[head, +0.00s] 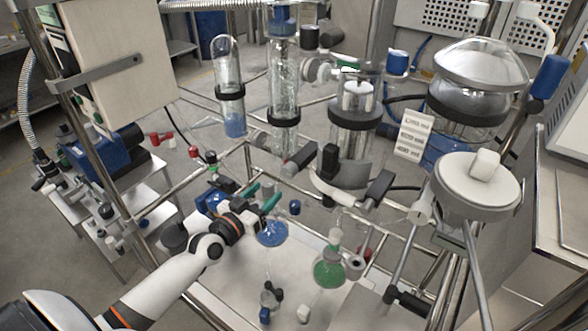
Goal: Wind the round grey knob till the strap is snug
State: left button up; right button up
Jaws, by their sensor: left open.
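My left gripper (262,197) reaches in from the lower left, with its green-tipped fingers apart and nothing seen between them. It is just above and left of a round flask of blue liquid (271,233); whether they touch, I cannot tell. I cannot make out for certain which part is the round grey knob. A large round pale grey disc with a white block on top (465,184) stands at the right. Dark bands circle the glass vessels, one of them on the middle column (284,122); I cannot tell which is the strap or how tight it is. My right gripper is out of view.
A flask of green liquid (330,271) hangs right of the blue one. Metal frame tubes and clamps crowd the middle and right. A control box (118,50) stands upper left, above a blue pump (100,150). The white tray (222,283) has bare room.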

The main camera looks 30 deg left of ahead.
aim_at(286, 174)
pick_arm(q)
jog(key=w, duration=0.3)
jog(key=w+d, duration=0.1)
jog(key=w, duration=0.6)
jog(key=shift+d, duration=0.25)
jog(key=c, duration=1)
jog(key=shift+m+p, duration=0.35)
jog(key=shift+m, duration=1.55)
jog(key=o, duration=1)
jog(key=shift+s, duration=0.1)
